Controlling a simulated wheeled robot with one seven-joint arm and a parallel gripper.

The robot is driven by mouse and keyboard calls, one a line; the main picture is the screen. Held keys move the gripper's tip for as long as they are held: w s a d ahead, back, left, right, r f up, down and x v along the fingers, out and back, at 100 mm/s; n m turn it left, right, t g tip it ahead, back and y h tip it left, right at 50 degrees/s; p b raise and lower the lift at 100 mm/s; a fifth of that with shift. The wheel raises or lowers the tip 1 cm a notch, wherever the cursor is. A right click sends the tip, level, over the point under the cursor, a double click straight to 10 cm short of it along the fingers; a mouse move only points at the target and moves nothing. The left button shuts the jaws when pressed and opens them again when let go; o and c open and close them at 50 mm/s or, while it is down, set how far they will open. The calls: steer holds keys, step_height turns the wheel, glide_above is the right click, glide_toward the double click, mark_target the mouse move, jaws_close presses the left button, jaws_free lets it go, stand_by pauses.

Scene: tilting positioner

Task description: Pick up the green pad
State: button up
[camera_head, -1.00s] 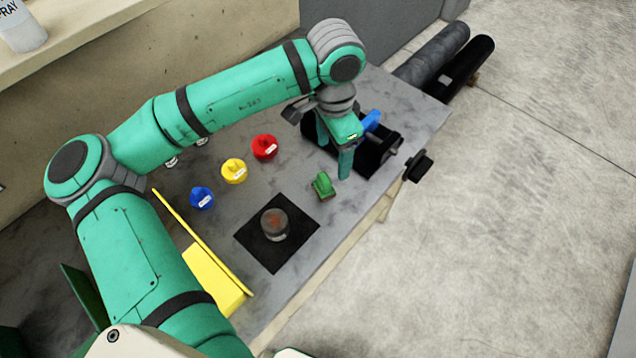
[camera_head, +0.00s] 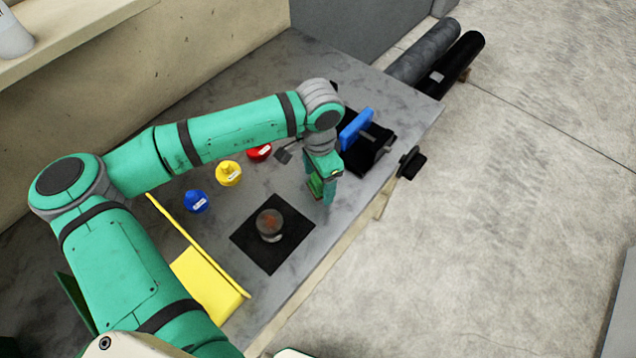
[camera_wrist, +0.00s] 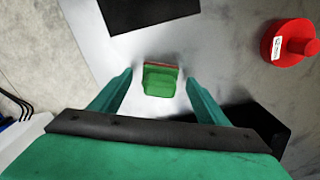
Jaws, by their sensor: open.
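The green pad (camera_wrist: 160,80) lies on the grey bench top, with a thin reddish layer along its far edge in the wrist view. In the head view the green pad (camera_head: 315,186) is partly hidden by my gripper (camera_head: 325,190). In the wrist view my gripper (camera_wrist: 158,88) is open, with one finger on each side of the pad and a gap to both. The pad sits between and a little beyond the fingertips. I cannot tell the exact height of the fingers above the bench.
Red (camera_head: 259,153), yellow (camera_head: 229,173) and blue (camera_head: 196,201) knobbed pieces stand left of my gripper. A round metal part (camera_head: 270,225) sits on a black mat (camera_head: 262,252). A black fixture with a blue plate (camera_head: 355,130) stands behind right. A yellow tray (camera_head: 207,285) is front left.

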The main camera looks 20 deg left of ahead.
steer(key=shift+f, duration=0.25)
steer(key=c, duration=1.3)
steer(key=shift+r, duration=0.1)
step_height(320, 180, up, 10)
steer(key=shift+f, duration=0.1)
